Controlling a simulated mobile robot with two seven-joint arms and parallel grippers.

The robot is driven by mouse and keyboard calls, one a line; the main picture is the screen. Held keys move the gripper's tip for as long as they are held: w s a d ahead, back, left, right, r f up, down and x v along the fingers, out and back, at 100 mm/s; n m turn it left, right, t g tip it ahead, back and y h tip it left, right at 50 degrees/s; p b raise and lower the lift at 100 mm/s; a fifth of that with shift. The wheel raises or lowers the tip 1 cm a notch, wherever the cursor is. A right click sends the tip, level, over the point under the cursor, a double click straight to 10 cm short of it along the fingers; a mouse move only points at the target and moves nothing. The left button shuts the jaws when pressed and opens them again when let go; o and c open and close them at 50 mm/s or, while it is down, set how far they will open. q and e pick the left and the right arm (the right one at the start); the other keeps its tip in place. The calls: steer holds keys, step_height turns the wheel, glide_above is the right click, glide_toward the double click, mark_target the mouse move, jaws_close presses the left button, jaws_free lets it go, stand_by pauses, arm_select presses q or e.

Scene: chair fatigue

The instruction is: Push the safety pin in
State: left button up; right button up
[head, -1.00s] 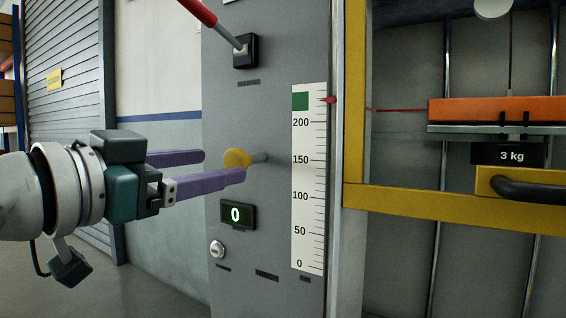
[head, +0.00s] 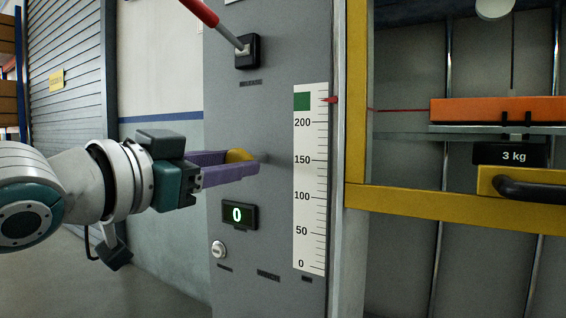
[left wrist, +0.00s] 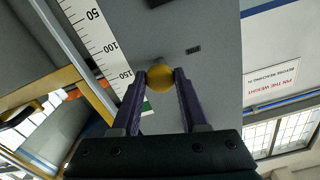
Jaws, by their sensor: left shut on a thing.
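The safety pin has a yellow knob (head: 238,155) on the grey panel (head: 268,60), left of the scale. In the head view my left gripper (head: 245,168) is at the panel with its purple fingers around the knob, which they partly hide. In the left wrist view the knob (left wrist: 160,78) sits between the two fingertips (left wrist: 161,84), and the gripper is shut on it. The pin's shaft is mostly hidden in the head view. My right gripper is not in view.
A white scale (head: 310,180) has a red pointer (head: 332,99) near its top. A counter (head: 239,214) reads 0. A red-handled lever (head: 205,14) is above. The yellow frame (head: 440,208) and orange weight (head: 495,110) with a 3 kg label stand to the right.

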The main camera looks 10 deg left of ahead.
arm_select(q)
jaws_close()
stand_by(0.8)
